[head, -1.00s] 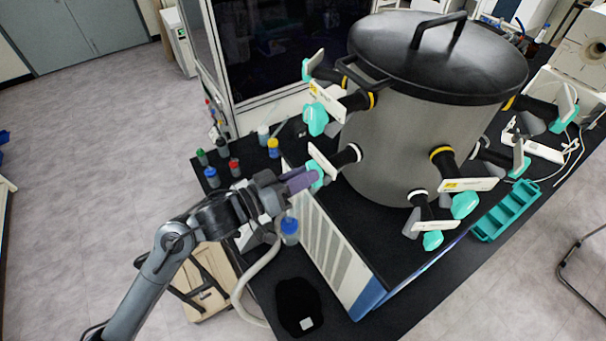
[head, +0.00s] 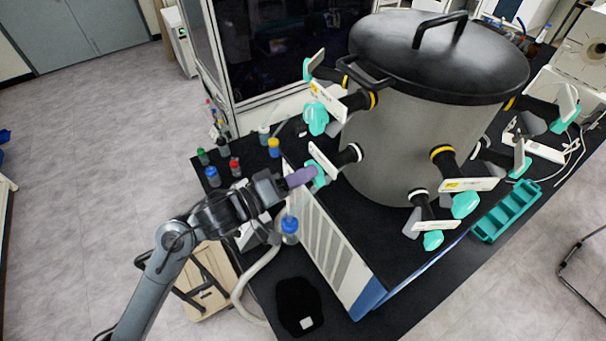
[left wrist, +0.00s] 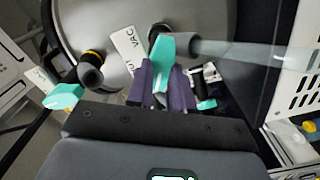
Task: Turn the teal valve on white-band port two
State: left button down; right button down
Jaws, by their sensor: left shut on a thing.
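The freeze dryer drum (head: 400,150) is a grey cylinder with a black lid and several side ports. A white-banded port (head: 349,154) on its left side carries a white label plate and a teal valve (head: 318,174). My left gripper (head: 303,177), with purple fingers, is at this valve. In the left wrist view the fingers (left wrist: 162,88) are shut on the teal valve (left wrist: 165,58), one on each side. The label beside it reads VAC (left wrist: 130,46). The valve's far side is hidden by the fingers. My right gripper is not in view.
Yellow-banded ports with teal valves (head: 316,118) stick out above and around. Another white-banded port (head: 419,197) is at the front. Small capped bottles (head: 235,167) stand on the black bench at left. A blue-capped bottle (head: 289,229) is below my arm. A teal rack (head: 507,208) is at right.

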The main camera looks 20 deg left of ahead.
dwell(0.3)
pick_arm(q)
jog(key=c, duration=1)
grip_release()
jog(key=shift+s+a+f, duration=0.1)
jog(key=shift+s+a, duration=0.2)
jog(key=shift+s, duration=0.1)
jog(key=b+v, duration=0.3)
jog(key=v, duration=0.6)
jog(key=shift+s+a, duration=0.2)
jog(key=shift+s, duration=0.15)
